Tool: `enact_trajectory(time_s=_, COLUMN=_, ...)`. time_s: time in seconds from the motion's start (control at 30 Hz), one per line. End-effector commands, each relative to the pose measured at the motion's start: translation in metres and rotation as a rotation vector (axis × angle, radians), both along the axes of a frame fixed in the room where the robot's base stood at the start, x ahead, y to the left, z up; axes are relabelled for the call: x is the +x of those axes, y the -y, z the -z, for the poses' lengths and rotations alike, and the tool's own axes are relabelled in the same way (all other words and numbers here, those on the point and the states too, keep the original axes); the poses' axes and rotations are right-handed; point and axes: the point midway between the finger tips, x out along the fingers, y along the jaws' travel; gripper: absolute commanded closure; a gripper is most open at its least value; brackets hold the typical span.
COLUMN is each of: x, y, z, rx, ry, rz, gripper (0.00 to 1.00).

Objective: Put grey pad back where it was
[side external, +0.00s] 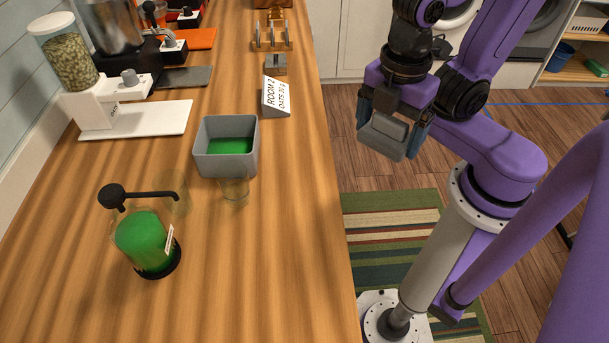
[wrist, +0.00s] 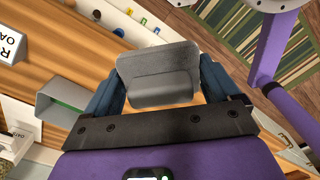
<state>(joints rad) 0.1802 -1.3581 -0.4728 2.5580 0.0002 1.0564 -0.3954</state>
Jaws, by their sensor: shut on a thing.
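My gripper (side external: 391,122) is raised in the air to the right of the wooden counter, above the floor. It is shut on a grey pad (side external: 385,137), a blocky piece with rounded edges. In the wrist view the grey pad (wrist: 157,72) sits between the two blue fingers of my gripper (wrist: 158,80), and its broad face shows. The pad touches nothing else that I can see.
On the counter (side external: 290,250) stand a grey bin (side external: 208,165) with green inside, a clear glass (side external: 234,191), a green-filled jug (side external: 141,240) and a lettered sign (side external: 277,97). A small grey block (side external: 276,66) lies behind the sign. The front right of the counter is clear.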

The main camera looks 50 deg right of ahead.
Motion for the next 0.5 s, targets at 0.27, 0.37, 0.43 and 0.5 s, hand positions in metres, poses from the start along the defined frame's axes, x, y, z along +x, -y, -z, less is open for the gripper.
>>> enact_trajectory(time_s=0.27, x=0.027, y=-0.014, z=0.014, rx=-0.005, ry=-0.003, rz=0.004, gripper=0.53)
enact_trajectory(time_s=0.37, x=0.038, y=-0.020, z=0.020, rx=-0.005, ry=-0.003, rz=0.004, gripper=0.53)
enact_trajectory(time_s=0.43, x=0.046, y=-0.025, z=0.024, rx=-0.005, ry=-0.003, rz=0.005, gripper=0.53)
enact_trajectory(time_s=0.5, x=0.054, y=-0.029, z=0.028, rx=-0.004, ry=-0.003, rz=0.005, gripper=0.53)
